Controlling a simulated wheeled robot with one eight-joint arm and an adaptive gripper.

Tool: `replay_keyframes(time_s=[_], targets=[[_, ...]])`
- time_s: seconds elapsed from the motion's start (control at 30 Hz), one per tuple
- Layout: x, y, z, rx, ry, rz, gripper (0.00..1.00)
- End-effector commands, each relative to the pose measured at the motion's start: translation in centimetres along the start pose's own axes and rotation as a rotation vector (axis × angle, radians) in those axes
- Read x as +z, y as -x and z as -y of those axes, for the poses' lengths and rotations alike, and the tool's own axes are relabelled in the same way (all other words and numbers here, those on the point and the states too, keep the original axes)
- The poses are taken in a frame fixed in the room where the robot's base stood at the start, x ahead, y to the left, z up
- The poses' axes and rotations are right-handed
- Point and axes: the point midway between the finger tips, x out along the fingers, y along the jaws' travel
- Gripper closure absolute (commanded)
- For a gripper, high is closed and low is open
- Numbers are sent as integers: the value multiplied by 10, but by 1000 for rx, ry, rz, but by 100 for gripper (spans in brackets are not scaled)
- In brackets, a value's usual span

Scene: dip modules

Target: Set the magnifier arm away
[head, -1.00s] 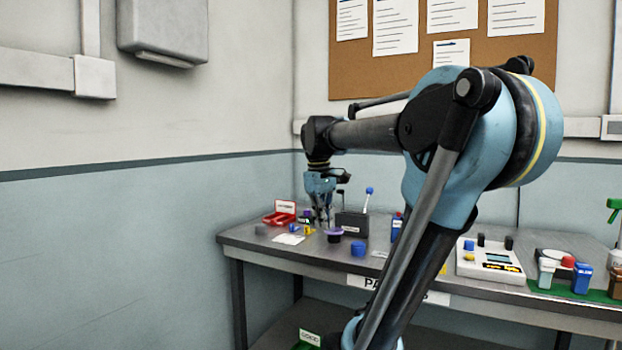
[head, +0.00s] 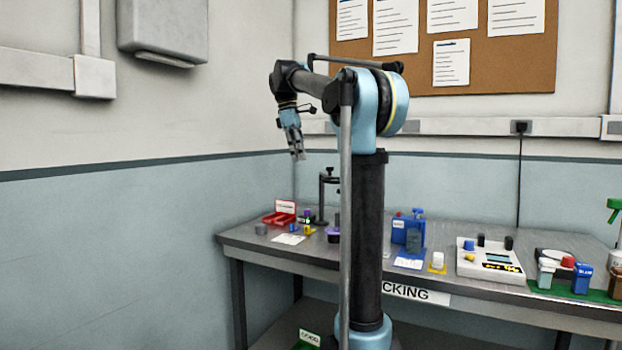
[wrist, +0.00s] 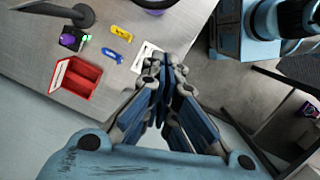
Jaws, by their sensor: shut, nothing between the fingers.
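A black stand with an upright post and a short arm at its top (head: 322,198), which looks like the magnifier arm, stands at the back left of the bench. My own arm's rod partly covers its right side. In the wrist view, a black round base with a bar (wrist: 82,15) shows at the top left, cut by the frame edge. My gripper (head: 298,157) hangs in the air above the bench's left end, left of and higher than the stand, apart from it. In the wrist view my gripper (wrist: 164,68) has its fingers together and empty.
A red open box (wrist: 75,78), a white card (head: 289,239) and small colored pieces lie on the bench's left end. A blue container (head: 408,230), a white device (head: 489,262) and a green mat (head: 597,295) are to the right. My arm hides the bench middle.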

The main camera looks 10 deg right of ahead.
Motion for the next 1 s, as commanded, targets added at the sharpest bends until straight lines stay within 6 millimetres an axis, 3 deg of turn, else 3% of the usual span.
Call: replay_keyframes(time_s=[0.2,0.43,0.77,1.0], targets=[[-14,20,-19,-6,87,22,100],[-17,24,-23,-9,114,30,100],[-17,23,-23,-9,113,29,100],[-16,1,-23,-9,112,29,100]])
